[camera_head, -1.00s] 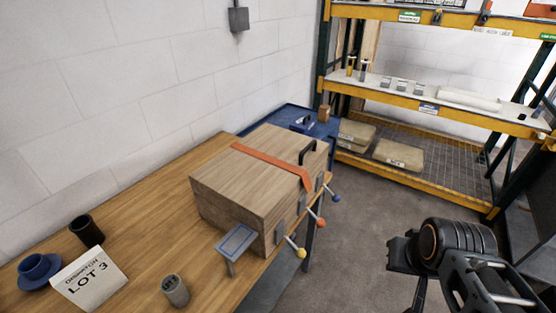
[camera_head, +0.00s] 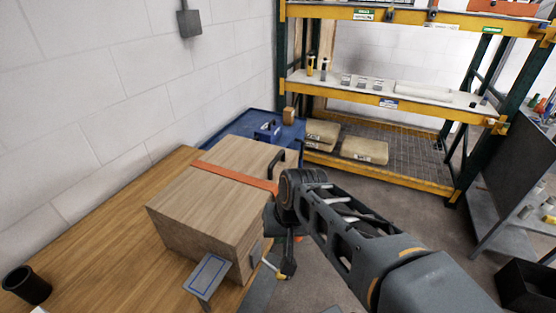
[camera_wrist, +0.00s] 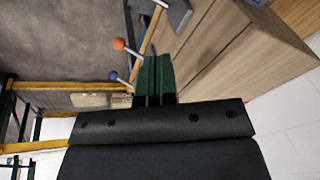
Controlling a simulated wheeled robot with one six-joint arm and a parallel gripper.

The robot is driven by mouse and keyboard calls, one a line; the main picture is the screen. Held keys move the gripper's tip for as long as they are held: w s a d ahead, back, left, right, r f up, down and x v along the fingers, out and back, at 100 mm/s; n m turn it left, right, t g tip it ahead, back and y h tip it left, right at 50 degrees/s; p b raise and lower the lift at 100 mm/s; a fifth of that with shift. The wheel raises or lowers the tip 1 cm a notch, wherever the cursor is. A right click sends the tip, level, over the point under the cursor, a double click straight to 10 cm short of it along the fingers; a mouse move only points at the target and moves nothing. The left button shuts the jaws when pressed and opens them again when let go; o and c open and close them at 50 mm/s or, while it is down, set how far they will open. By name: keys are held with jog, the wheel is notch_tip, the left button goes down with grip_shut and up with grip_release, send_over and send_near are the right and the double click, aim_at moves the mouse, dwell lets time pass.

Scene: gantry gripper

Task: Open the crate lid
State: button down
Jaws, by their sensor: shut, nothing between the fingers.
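The wooden crate (camera_head: 190,220) stands on the workbench with its lid (camera_head: 225,165) down. An orange strap (camera_head: 228,176) runs across the lid, and a black handle (camera_head: 277,163) stands at its right end. My gripper (camera_wrist: 155,62) is shut and empty, its green fingers together beside the crate's front side. In the wrist view the crate (camera_wrist: 225,55) fills the upper right, and levers with an orange knob (camera_wrist: 118,44) and a blue knob (camera_wrist: 113,77) stick out left of the fingers.
A small blue-topped plate (camera_head: 207,274) juts out at the crate's near corner. A dark cup (camera_head: 26,285) stands on the workbench (camera_head: 90,240). A blue surface (camera_head: 240,126) lies behind the crate. Yellow shelving (camera_head: 390,103) stands behind, with a dark cart at right.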

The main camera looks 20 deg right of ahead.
jog(key=w+d+m+t+y, duration=0.1)
jog(key=w+d+m+y, duration=0.1)
jog(key=w+m+y, duration=0.2)
jog(key=w+d+f+m+t+y+b, duration=0.1)
jog(key=w+d+m+t+y, duration=0.1)
jog(key=m, duration=0.6)
jog(key=w+d+f+m+t+y+b, duration=0.1)
jog(key=w+d+m+y, duration=0.2)
jog(key=w+m+y, duration=0.2)
jog(key=shift+w+d+f+m+t+y, duration=0.1)
jog(key=shift+w+d+m+t+y, duration=0.2)
jog(key=shift+w+m+y, duration=0.25)
jog(key=m+t, duration=0.7)
send_near(285, 166)
notch_tip(285, 166, up, 2)
jog(key=s+a, duration=0.2)
jog(key=shift+n+t, duration=0.25)
jog(key=shift+t, duration=0.05)
jog(key=p+x, duration=0.1)
jog(key=x, duration=0.8)
jog(key=shift+p, duration=0.35)
